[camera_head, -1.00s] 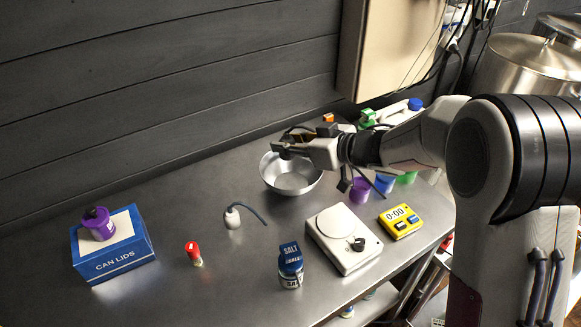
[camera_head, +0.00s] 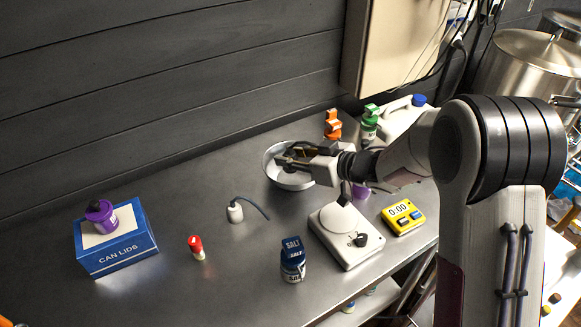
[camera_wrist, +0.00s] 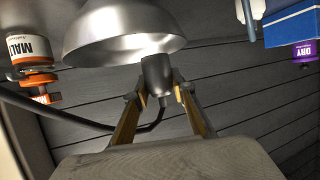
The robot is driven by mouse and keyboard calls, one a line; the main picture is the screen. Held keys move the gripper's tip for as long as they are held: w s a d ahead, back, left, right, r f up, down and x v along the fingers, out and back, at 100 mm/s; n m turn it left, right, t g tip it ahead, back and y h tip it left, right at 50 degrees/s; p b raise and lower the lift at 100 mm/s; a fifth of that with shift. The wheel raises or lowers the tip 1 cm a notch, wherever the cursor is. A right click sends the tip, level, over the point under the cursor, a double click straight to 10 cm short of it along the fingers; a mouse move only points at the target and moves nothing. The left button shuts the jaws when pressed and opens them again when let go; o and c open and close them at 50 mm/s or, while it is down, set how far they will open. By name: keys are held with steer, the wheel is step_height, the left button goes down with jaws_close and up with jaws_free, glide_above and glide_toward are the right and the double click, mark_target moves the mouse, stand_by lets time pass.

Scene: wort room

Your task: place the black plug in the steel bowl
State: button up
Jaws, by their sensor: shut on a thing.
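The steel bowl (camera_head: 290,182) stands upright on the steel bench near the back wall. My gripper (camera_head: 284,161) is over the bowl's opening in the head view and covers part of it. In the wrist view my gripper (camera_wrist: 160,100) is shut on the black plug (camera_wrist: 157,76), a dark cylinder with a black cable (camera_wrist: 85,122) trailing left. There the plug overlaps the rim of the bowl (camera_wrist: 120,32); I cannot tell whether they touch. In the head view the plug is hard to make out against the dark fingers.
A white plug (camera_head: 235,213) with a cable, a red-capped bottle (camera_head: 197,250), a salt jar (camera_head: 292,262), a scale (camera_head: 340,225) and a yellow timer (camera_head: 403,217) stand in front. Orange (camera_head: 332,127) and green-capped (camera_head: 369,124) bottles stand behind.

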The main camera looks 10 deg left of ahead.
mark_target(290, 172)
steer(key=shift+f, duration=1.85)
steer(key=shift+f, duration=0.3)
steer(key=shift+s+f, duration=0.15)
steer(key=shift+f, duration=0.3)
steer(key=o, duration=0.8)
steer(key=shift+f, duration=0.1)
steer(key=shift+o, duration=0.2)
steer(key=shift+d, duration=0.1)
steer(key=shift+r, duration=0.6)
steer(key=v, duration=1.2)
steer(key=shift+r, duration=0.35)
steer(key=shift+w, duration=0.25)
